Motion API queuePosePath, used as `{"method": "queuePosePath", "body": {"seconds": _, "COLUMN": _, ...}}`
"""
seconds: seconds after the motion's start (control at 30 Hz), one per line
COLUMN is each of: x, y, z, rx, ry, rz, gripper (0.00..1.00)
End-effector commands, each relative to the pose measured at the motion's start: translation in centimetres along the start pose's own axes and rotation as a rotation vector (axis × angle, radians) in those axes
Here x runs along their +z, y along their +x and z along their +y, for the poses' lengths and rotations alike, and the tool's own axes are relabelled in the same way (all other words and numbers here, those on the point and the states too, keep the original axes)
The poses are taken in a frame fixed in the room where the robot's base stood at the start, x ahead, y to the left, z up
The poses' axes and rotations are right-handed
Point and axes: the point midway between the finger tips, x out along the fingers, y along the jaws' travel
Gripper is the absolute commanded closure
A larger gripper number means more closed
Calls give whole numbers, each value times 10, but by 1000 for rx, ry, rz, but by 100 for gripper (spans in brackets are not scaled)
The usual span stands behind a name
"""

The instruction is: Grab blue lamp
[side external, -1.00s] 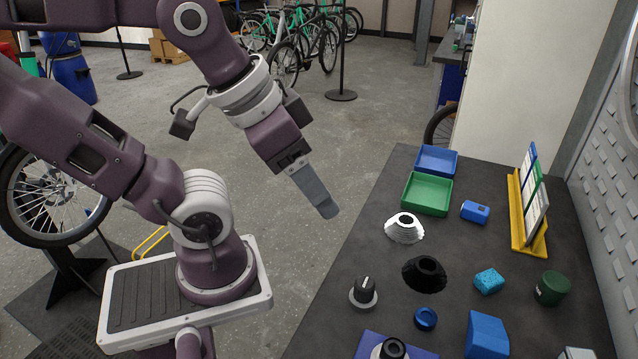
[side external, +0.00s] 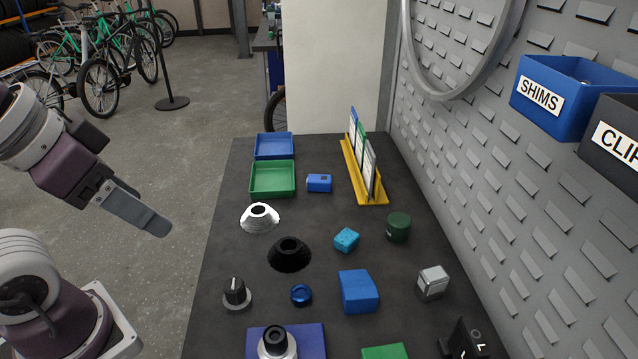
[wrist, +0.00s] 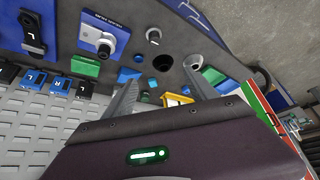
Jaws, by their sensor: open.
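A small blue box with a dark patch on top (side external: 319,183) lies on the dark table beside the green tray; it looks most like the blue lamp, but I cannot be sure. A larger plain blue block (side external: 358,291) and a blue ring (side external: 301,295) lie nearer the camera. My gripper (side external: 150,222) is left of the table, in the air, apart from all objects. In the wrist view my gripper (wrist: 160,97) has its two fingers spread with nothing held.
Green (side external: 272,194) and blue (side external: 274,157) trays stand at the far end. A yellow card stand (side external: 372,188) is on the right. A white cone (side external: 259,218), black cone (side external: 289,253), cyan block (side external: 346,239) and green jar (side external: 398,227) stand between. A pegboard wall borders the right.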

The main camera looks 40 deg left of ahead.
Motion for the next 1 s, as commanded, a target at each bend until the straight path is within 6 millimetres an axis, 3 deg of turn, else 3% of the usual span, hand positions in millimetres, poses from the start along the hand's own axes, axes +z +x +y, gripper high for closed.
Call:
{"method": "queuePosePath", "body": {"seconds": 0.4, "x": -1, "y": 1, "z": -2, "rx": -7, "ry": 10, "rz": -6, "gripper": 30}}
{"method": "queuePosePath", "body": {"seconds": 0.47, "x": -7, "y": 5, "z": -10, "rx": -41, "ry": 61, "rz": -35, "gripper": 30}}
{"method": "queuePosePath", "body": {"seconds": 0.57, "x": -32, "y": 25, "z": -41, "rx": -169, "ry": 268, "rz": -145, "gripper": 30}}
{"method": "queuePosePath", "body": {"seconds": 0.67, "x": -76, "y": 61, "z": -81, "rx": -332, "ry": 587, "rz": -282, "gripper": 30}}
{"method": "queuePosePath", "body": {"seconds": 0.8, "x": -147, "y": 130, "z": -120, "rx": -531, "ry": 1078, "rz": -453, "gripper": 30}}
{"method": "queuePosePath", "body": {"seconds": 0.87, "x": -177, "y": 168, "z": -127, "rx": -605, "ry": 1302, "rz": -514, "gripper": 30}}
{"method": "queuePosePath", "body": {"seconds": 1.0, "x": -234, "y": 274, "z": -116, "rx": -751, "ry": 1839, "rz": -615, "gripper": 30}}
